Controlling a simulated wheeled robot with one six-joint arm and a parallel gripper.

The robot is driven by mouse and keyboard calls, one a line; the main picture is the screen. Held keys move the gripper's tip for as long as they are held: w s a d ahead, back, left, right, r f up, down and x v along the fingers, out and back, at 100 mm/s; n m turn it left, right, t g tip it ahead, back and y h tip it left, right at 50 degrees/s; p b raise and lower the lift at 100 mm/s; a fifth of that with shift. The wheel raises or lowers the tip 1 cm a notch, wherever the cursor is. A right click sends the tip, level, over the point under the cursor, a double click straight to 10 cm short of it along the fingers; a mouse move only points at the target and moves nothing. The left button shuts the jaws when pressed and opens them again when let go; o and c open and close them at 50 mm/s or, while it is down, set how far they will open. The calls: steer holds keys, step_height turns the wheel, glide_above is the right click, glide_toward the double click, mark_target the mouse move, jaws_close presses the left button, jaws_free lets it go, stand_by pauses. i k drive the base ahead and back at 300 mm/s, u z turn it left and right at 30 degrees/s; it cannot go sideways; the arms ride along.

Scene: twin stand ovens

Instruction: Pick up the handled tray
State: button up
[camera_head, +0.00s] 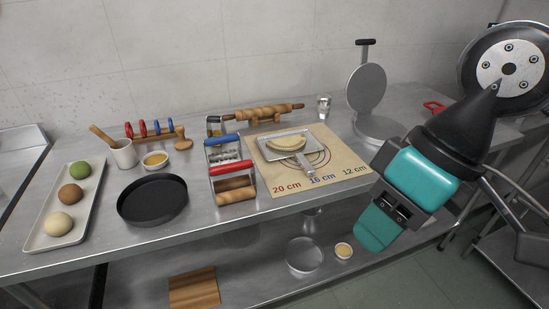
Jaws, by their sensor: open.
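The handled tray (268,152) is a small, flat, light metal tray. It lies on the tan mat (335,158) on the steel counter, with pale flat rounds of dough or bread (287,144) on it. Its short handle (304,168) points toward the front edge. My gripper (397,205), with teal and black parts, hangs to the right of and nearer than the tray, apart from it. It is open and holds nothing that I can see.
A rack with red and blue handles (231,169) stands just left of the mat. A rolling pin (257,115) lies behind it. A round press (367,88) stands open at the back right. A black pan (152,199) sits further left.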

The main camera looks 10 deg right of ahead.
mark_target(313, 145)
steer(key=u, duration=0.4)
steer(key=i, duration=1)
